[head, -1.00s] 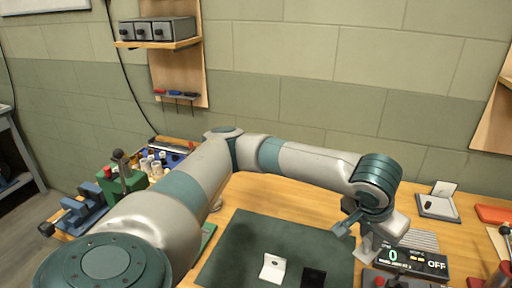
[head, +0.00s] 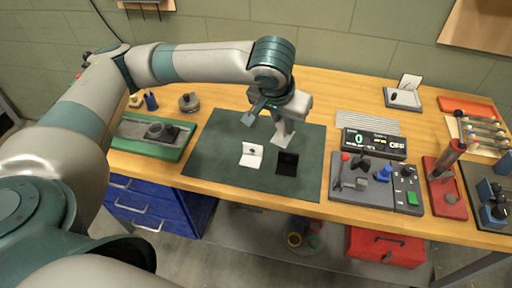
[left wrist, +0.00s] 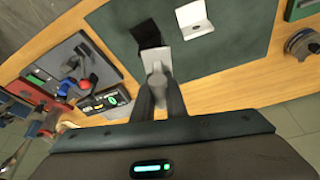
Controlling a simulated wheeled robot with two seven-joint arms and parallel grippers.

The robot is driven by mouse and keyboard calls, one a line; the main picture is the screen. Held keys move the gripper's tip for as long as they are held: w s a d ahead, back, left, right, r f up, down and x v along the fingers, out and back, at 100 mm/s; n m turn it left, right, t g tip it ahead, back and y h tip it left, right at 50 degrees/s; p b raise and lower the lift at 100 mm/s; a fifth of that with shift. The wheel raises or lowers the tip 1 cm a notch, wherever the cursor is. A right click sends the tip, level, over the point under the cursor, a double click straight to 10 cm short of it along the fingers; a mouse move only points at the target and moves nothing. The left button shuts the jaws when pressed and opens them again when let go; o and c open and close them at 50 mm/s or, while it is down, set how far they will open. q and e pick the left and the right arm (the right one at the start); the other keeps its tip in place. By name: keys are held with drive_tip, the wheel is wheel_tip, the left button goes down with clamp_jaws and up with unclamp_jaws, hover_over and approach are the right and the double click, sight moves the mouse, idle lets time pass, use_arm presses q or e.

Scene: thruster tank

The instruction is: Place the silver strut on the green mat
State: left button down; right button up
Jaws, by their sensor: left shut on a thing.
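My left gripper (head: 287,121) is over the right part of the dark green mat (head: 220,150), pointing down. It is shut on the silver strut (head: 282,135), a small pale grey piece that hangs below the fingers. In the left wrist view the strut (left wrist: 155,58) shows beyond the fingertips (left wrist: 158,84), against the mat (left wrist: 220,55). I cannot tell whether the strut touches the mat. My right gripper is not in view.
A grey control panel (head: 350,190) and a display box (head: 374,143) stand to the right. A green tray (head: 130,145) lies left. The mat's left part is clear.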

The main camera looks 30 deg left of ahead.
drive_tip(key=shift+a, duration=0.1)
